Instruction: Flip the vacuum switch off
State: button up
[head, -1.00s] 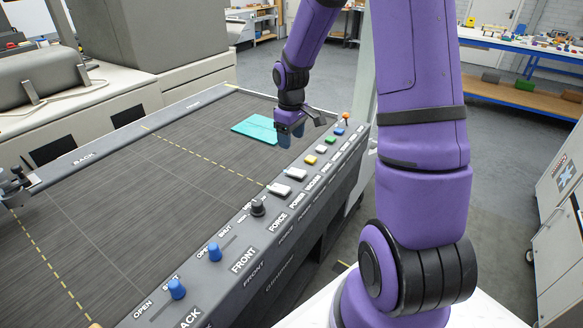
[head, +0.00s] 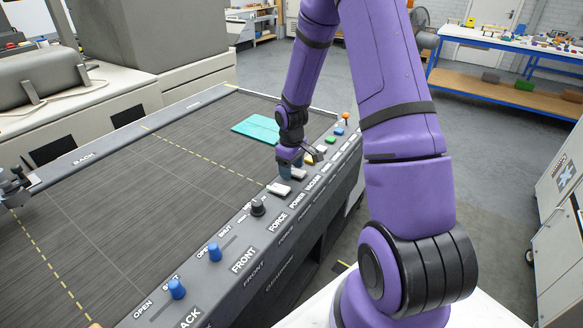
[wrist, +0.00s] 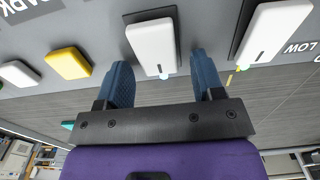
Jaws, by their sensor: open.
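The vacuum switch is a white rocker (wrist: 152,45) on the grey control panel, with a dark line mark and a small pale-cyan light at its lower edge in the wrist view. In the head view it (head: 298,174) is partly hidden by my gripper. My gripper (wrist: 163,78) is open and empty, its two blue fingers on either side of the lower part of this rocker. I cannot tell whether they touch it or the panel. In the head view my gripper (head: 288,168) is low over the panel. I cannot tell which way the rocker is tipped.
A similar white power switch (wrist: 272,35) is close to the right finger. A yellow button (wrist: 67,63) is to the left. The black force knob (head: 257,207) and blue levers (head: 215,252) are nearer. A teal sheet (head: 257,128) lies on the dark cutting bed (head: 130,215).

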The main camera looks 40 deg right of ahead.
jog(key=shift+f, duration=0.1)
jog(key=c, duration=0.9)
jog(key=shift+s+d+t+y, duration=0.1)
jog(key=shift+s+t+y, duration=0.1)
jog(key=shift+t, duration=0.35)
jog(key=shift+s+d+t+y, duration=0.1)
jog(key=shift+t+y, duration=0.1)
jog(key=shift+t, duration=0.35)
jog(key=shift+c, duration=0.2)
jog(key=shift+r+t, duration=0.2)
jog(key=shift+t, duration=0.4)
jog(key=shift+a, duration=0.1)
jog(key=o, duration=0.9)
jog(key=shift+o, duration=0.2)
jog(key=shift+r, duration=0.15)
